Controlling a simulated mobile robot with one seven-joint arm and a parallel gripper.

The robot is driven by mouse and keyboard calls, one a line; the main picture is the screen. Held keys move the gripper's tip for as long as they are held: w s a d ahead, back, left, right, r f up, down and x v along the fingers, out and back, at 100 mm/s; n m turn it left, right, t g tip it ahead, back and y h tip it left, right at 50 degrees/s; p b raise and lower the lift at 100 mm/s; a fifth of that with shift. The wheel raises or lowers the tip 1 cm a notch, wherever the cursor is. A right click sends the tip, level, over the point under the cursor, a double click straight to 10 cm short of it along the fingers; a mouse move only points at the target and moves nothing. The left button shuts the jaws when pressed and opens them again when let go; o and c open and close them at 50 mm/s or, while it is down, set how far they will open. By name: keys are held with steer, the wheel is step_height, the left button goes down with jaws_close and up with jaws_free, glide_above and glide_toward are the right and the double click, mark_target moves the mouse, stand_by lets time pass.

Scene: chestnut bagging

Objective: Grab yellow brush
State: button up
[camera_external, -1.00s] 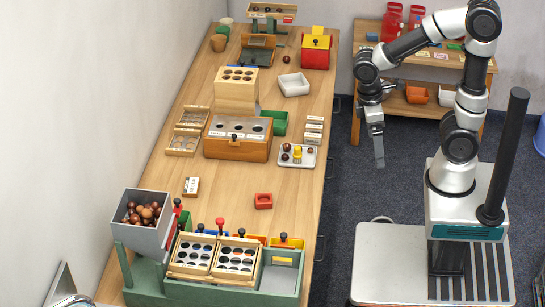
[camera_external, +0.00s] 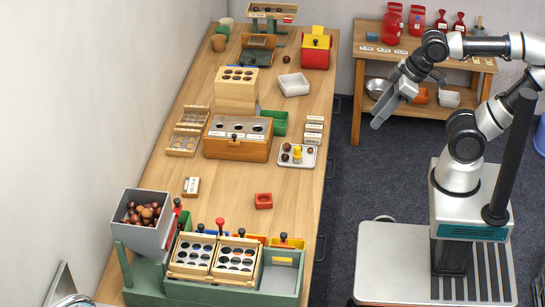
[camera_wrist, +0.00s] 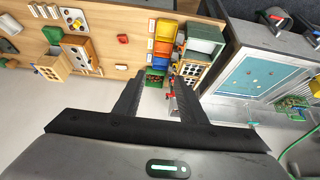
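A small yellow thing (camera_external: 297,153) stands on a white tray (camera_external: 285,161) at the right edge of the wooden table; it is too small to tell for sure that it is the brush. Round brown chestnuts lie beside it. The tray also shows at the upper left of the wrist view (camera_wrist: 65,13). My gripper (camera_external: 376,124) hangs in the air over the floor, right of the table and apart from the tray, tilted down to the left. In the wrist view its two fingers (camera_wrist: 158,92) are spread with nothing between them.
The wooden table (camera_external: 235,185) carries boxes, a red dish (camera_external: 263,201) and a green rack (camera_external: 205,292) with a grey chestnut bin (camera_external: 140,227). A shelf (camera_external: 356,80) with red jars stands behind my arm. Free floor lies between table and shelf.

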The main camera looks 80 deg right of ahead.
steer(key=w+d+f+m+g+h+b, duration=0.1)
steer(key=w+d+f+m+b, duration=0.2)
steer(key=w, duration=0.4)
steer(key=w+d+f+m+b, duration=0.2)
steer(key=w+f+m+b, duration=0.1)
steer(key=w+f+m, duration=0.3)
steer(key=m+b, duration=1.1)
steer(key=m, duration=1.8)
glide_toward(300, 147)
steer(key=shift+g, duration=0.3)
steer(key=x, duration=0.3)
steer(key=w+b+x, duration=0.1)
steer(key=x, duration=0.1)
steer(key=shift+w+a+f+b, duration=0.1)
steer(key=shift+f+b, duration=0.1)
steer(key=shift+b, duration=0.1)
steer(key=shift+b+x, duration=0.6)
steer(key=shift+x, duration=2.45)
